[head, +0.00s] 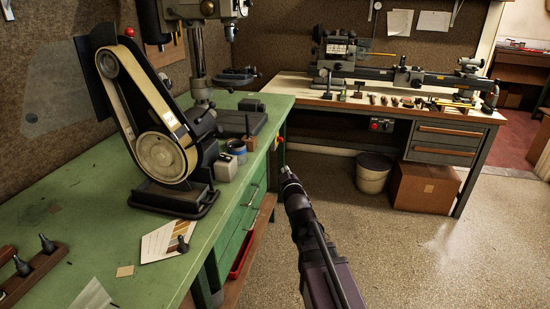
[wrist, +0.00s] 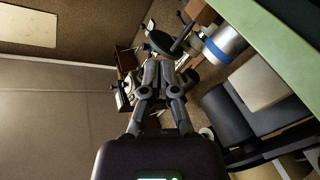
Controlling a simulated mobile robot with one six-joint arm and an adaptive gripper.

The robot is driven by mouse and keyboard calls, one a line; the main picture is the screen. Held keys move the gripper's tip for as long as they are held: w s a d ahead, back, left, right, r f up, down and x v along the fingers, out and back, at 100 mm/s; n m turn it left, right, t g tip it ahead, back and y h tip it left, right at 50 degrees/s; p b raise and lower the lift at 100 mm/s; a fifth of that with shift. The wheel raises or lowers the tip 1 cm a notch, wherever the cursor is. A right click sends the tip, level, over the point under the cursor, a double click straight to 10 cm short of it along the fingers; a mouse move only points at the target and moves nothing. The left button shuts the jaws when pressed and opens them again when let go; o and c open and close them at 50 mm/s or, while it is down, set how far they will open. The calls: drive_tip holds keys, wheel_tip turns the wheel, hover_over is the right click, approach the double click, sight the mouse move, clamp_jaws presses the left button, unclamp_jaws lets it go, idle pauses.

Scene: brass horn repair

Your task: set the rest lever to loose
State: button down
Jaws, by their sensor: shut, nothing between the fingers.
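A grey lathe (head: 345,62) stands on the far bench, with a long bed reaching to the right and a small carriage or rest (head: 401,76) midway along it. I cannot make out the rest lever or its setting at this size. My gripper (head: 287,172) is in the lower middle of the head view, in front of the far bench and well apart from the lathe. In the wrist view my gripper (wrist: 160,62) has its fingers together and holds nothing. Dark parts show beyond its fingertips there, too small to tell.
The floor (head: 400,255) at right is clear.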

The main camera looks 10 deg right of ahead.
drive_tip(key=s+d+f+m+g+h, duration=0.25)
drive_tip(key=s+f+g, duration=0.2)
drive_tip(key=f, duration=0.35)
drive_tip(key=s+f+m+g, duration=0.1)
drive_tip(key=s+f+g, duration=0.2)
drive_tip(key=s, duration=0.4)
drive_tip(key=s+f+m+g+y, duration=0.1)
drive_tip(key=s+f+m+g, duration=0.1)
drive_tip(key=s+f+g, duration=0.2)
drive_tip(key=s+a+f+m+g+y, duration=0.1)
drive_tip(key=s+f+g, duration=0.2)
drive_tip(key=s+g, duration=0.3)
drive_tip(key=s, duration=0.4)
drive_tip(key=shift+f, duration=0.2)
drive_tip(key=shift+a+m, duration=0.1)
drive_tip(key=shift+m, duration=0.15)
